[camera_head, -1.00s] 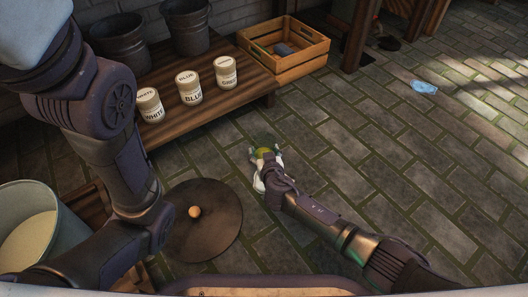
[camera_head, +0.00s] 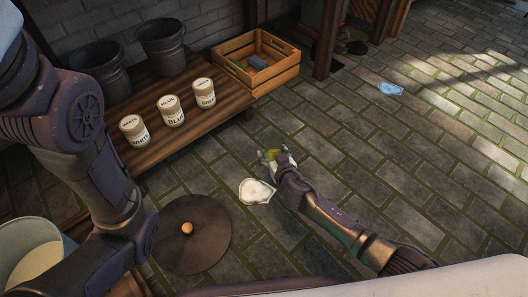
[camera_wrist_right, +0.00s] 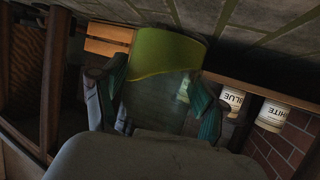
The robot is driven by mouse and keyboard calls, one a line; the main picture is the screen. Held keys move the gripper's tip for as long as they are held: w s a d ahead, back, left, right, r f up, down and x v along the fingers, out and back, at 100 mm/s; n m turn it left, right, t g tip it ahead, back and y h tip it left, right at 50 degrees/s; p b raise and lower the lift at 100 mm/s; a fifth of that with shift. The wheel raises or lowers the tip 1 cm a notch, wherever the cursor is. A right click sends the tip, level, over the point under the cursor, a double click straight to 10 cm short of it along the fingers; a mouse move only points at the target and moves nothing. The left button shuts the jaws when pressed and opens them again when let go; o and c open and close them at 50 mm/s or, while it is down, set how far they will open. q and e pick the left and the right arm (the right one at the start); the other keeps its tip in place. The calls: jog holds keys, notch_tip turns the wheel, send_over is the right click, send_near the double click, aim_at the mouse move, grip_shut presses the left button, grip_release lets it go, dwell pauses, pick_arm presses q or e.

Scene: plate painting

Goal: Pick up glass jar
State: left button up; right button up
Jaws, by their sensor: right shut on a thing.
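The glass jar (camera_wrist_right: 150,100) is clear, with a yellow-green band inside. In the right wrist view it stands between the two teal-padded fingers of my right gripper (camera_wrist_right: 165,103), which is shut on it. That view is upside down. In the head view, my right gripper (camera_head: 274,158) is past the low bench's front edge, over the stone floor, and the jar (camera_head: 271,154) shows small and partly hidden. The jar's height above the floor is hard to tell. My left arm fills the left side, but its gripper is out of view.
A white irregular patch (camera_head: 257,191) lies on the floor beside my right gripper. The low bench (camera_head: 190,131) holds labelled pots, white (camera_head: 133,130), blue (camera_head: 171,110) and green (camera_head: 204,92), and a wooden crate (camera_head: 283,76). A dark round lid (camera_head: 210,245) is nearer. The floor at right is mostly clear.

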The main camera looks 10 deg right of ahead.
aim_at(282, 150)
jog(key=shift+s+d+r+p, duration=0.1)
jog(key=shift+d+r+p, duration=0.35)
jog(key=shift+d, duration=0.25)
jog(key=shift+s+d+r+p, duration=0.1)
jog(key=shift+d+r+p, duration=0.25)
jog(key=shift+d, duration=0.3)
dwell(2.1)
